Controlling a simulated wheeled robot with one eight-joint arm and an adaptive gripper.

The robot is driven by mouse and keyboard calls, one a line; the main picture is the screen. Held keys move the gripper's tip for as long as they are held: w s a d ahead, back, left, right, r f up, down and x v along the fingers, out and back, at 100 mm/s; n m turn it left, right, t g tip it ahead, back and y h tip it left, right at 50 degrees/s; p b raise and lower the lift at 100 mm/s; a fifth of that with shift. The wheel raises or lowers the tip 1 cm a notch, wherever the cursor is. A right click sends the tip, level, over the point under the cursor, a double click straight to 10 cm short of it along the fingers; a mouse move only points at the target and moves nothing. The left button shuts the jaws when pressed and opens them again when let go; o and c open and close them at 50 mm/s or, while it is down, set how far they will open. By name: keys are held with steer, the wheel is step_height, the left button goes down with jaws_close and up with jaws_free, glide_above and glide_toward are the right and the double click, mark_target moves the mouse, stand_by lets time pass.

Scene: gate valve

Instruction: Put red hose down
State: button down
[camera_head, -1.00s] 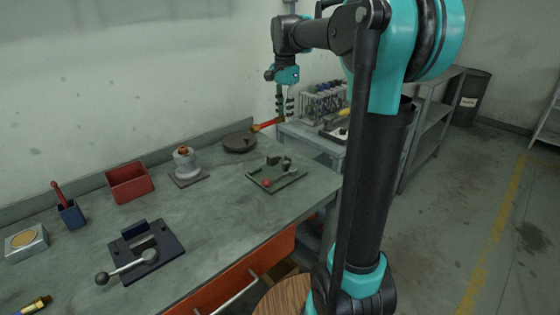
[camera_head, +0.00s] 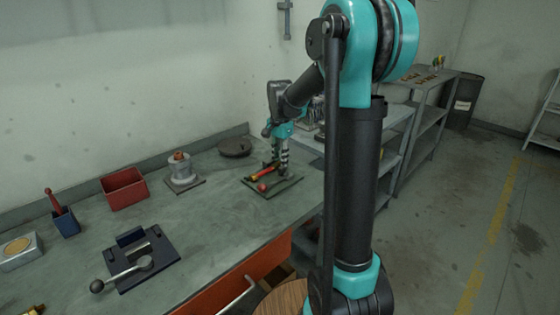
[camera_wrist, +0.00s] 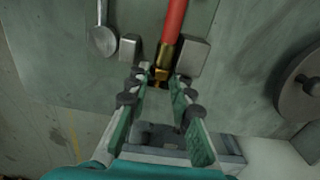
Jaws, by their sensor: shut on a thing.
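The red hose (camera_wrist: 174,22) has a brass end fitting (camera_wrist: 162,62) in the wrist view. My gripper (camera_wrist: 160,76) is shut on the brass end, and the red part stretches away from the fingertips. Two grey blocks (camera_wrist: 191,57) stand on either side of the brass part; I cannot tell whether it touches them. In the head view the hose (camera_head: 262,173) lies low over a dark green plate (camera_head: 287,183) on the bench, beside a red ball (camera_head: 262,187). My gripper (camera_head: 275,165) is low over that plate and partly hides its fittings.
A dark round disc (camera_head: 235,147) lies behind the plate. A grey flanged piece (camera_head: 181,170), red bin (camera_head: 126,188), blue cup (camera_head: 66,222) and lever fixture (camera_head: 140,258) stand to the left. The bench (camera_head: 215,222) is clear at centre front.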

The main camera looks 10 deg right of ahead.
steer(key=shift+f, duration=0.2)
steer(key=c, duration=1.3)
jaws_free()
steer(key=shift+c, duration=0.2)
step_height(320, 180, up, 12)
steer(key=shift+r, duration=0.1)
